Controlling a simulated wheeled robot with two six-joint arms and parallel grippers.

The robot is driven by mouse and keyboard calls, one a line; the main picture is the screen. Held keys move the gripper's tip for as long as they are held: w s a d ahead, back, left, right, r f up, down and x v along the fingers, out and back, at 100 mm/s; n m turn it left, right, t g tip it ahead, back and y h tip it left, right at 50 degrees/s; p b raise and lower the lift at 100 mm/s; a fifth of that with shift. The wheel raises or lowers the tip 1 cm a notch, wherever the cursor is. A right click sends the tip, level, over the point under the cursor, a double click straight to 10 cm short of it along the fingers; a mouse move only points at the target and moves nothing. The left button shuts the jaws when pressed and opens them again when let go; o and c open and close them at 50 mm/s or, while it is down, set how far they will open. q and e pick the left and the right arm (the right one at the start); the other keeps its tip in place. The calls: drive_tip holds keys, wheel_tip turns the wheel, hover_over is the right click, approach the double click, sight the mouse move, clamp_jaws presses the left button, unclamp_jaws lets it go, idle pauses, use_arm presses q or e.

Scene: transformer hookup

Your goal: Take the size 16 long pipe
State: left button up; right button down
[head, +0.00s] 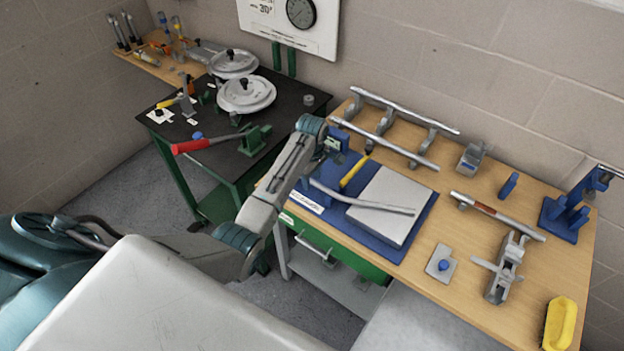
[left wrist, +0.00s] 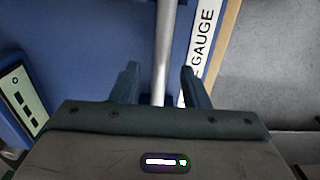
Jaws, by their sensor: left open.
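My left gripper (head: 332,146) is over the left end of the right-hand bench. In the left wrist view its two fingers (left wrist: 160,72) are open, with a straight grey pipe (left wrist: 166,30) running between them; I see no grip on it. In the head view a bent grey pipe (head: 375,207) lies across the blue mat and pale plate, its left end near my left wrist. Two long grey pipes, a rear one (head: 405,109) and a front one (head: 384,145), lie on supports at the back. Size marks are unreadable, so I cannot tell which is size 16. My right gripper is not in view.
The blue mat (head: 395,250) bears a pale plate (head: 388,190) and a yellow-handled tool (head: 354,172). A red-banded pipe (head: 500,217), grey clamp (head: 505,268), yellow object (head: 560,322) and blue stand (head: 566,218) are at right. A dark bench (head: 215,170) stands at left.

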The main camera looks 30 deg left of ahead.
use_arm(q)
clamp_jaws()
drive_tip(key=shift+r, duration=0.15)
